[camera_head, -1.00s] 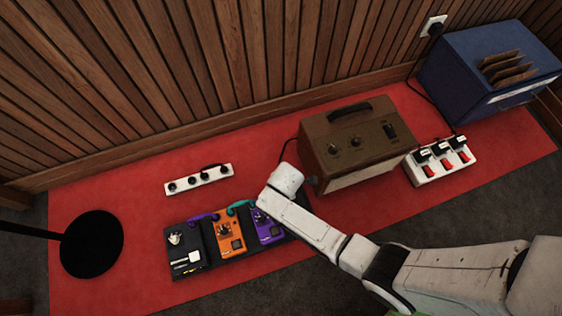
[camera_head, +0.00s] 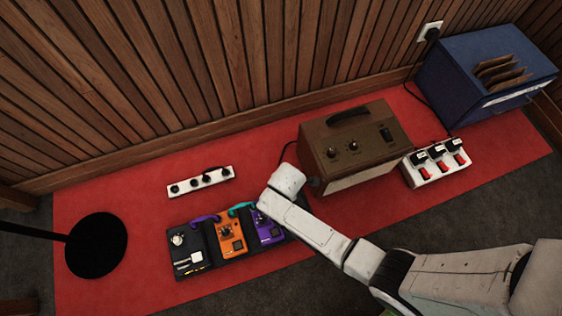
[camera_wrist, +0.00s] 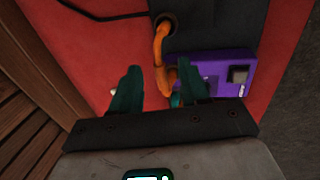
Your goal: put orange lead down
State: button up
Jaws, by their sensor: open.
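The orange lead (camera_wrist: 160,50) is a short curved cable in the wrist view. Its upper end meets a round socket in a dark block (camera_wrist: 210,22); its lower end bends down beside the purple pedal (camera_wrist: 238,74). My gripper (camera_wrist: 160,71) is open, with its teal fingers apart on either side of the lead's lower part; I cannot tell whether either finger touches it. In the head view my arm hides the gripper and lead; the purple pedal (camera_head: 268,229) shows at the right of the pedalboard (camera_head: 212,256).
An orange pedal (camera_head: 228,237) sits left of the purple one. A brown amplifier (camera_head: 355,150), white power strip (camera_head: 200,181), switch box (camera_head: 438,165), blue crate (camera_head: 480,65) and round black stand base (camera_head: 97,246) surround it. Red mat (camera_head: 150,225) is bare between the base and pedalboard.

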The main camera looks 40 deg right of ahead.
jog(key=s+d+r+m+p, duration=0.1)
jog(key=s+d+r+m, duration=0.1)
jog(key=s+r+m, duration=0.3)
jog(key=s+d+r+m+p, duration=0.1)
jog(key=s+d+r+m, duration=0.2)
jog(key=r, duration=1)
jog(key=s+d+r+m+g+p, duration=0.1)
jog(key=s+d+r+m, duration=0.2)
jog(key=s+r+m, duration=0.3)
notch_tip(320, 180, up, 3)
jog(key=shift+s+m+p, duration=0.3)
jog(key=shift+s+m, duration=0.1)
jog(key=shift+s, duration=0.5)
